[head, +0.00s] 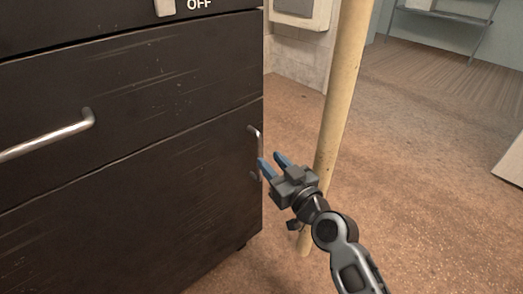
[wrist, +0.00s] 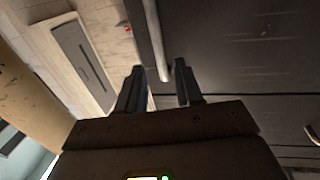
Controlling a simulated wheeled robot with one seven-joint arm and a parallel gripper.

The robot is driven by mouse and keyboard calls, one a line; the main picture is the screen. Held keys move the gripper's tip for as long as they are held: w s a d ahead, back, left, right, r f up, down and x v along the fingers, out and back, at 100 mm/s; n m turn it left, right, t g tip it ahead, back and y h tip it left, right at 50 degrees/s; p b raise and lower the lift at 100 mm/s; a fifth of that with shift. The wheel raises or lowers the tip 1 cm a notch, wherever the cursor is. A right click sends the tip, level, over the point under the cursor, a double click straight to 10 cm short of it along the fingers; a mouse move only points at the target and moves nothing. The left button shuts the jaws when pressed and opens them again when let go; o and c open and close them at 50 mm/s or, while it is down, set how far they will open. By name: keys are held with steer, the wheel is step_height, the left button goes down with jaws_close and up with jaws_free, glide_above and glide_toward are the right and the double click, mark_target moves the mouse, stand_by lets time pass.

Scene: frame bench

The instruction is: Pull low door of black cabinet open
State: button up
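The black cabinet (head: 110,110) fills the left of the head view. Its low door (head: 150,200) is flush with the front and looks closed. A short upright metal handle (head: 255,133) sits at the door's right edge, partly hidden behind a fingertip. My gripper (head: 271,161), with blue fingertips, is open and empty just in front of this handle. In the wrist view the handle (wrist: 155,40) runs down to between my two fingertips (wrist: 159,68). The fingers are apart, and I cannot tell whether either touches the handle.
A pale upright pole (head: 340,90) stands close behind and right of my gripper. A drawer with a horizontal metal handle (head: 50,138) is above the low door. Brown floor (head: 430,200) to the right is mostly clear. A white object (head: 510,163) is at the far right edge.

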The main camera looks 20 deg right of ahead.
mark_target(260, 151)
steer(key=w, duration=0.6)
steer(key=shift+w+a, duration=0.25)
steer(key=shift+a, duration=0.15)
steer(key=shift+c, duration=0.3)
jaws_close()
